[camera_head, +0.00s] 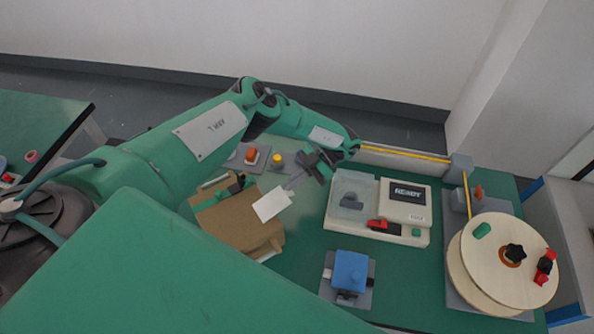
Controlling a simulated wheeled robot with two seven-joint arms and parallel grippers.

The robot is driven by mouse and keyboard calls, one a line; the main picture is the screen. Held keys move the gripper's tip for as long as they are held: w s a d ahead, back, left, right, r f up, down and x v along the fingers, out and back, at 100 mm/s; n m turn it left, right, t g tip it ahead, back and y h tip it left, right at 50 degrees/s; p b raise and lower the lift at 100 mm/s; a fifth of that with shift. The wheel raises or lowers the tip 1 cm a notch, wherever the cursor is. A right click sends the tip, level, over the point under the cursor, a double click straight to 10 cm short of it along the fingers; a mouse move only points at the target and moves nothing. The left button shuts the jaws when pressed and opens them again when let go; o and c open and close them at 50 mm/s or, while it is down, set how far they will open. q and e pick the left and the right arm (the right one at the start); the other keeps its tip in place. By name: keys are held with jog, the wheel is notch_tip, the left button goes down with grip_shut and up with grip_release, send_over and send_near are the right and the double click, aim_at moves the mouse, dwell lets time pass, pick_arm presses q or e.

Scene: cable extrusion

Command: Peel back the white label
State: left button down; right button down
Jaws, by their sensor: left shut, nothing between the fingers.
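The white label (272,204) is a small white rectangle that shows over the right part of a brown box-like piece (230,221), left of the table's middle. It looks flat and tilted in the picture; I cannot tell whether any edge is lifted. My left gripper (291,186) reaches down from the upper right, its fingertips at or just above the label's upper right corner. The fingers are shut with nothing between them. I cannot tell whether they touch the label. My right gripper is not in view.
A white machine with a "READY" screen (407,192) stands right of the gripper. A blue block on a grey base (349,271) sits in front of it. A large wooden reel (500,285) is at right, with a yellow cable (405,152) behind. Orange and yellow buttons (277,159) stand at the back.

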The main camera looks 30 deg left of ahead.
pick_arm(q)
jog(key=shift+f+g, duration=0.3)
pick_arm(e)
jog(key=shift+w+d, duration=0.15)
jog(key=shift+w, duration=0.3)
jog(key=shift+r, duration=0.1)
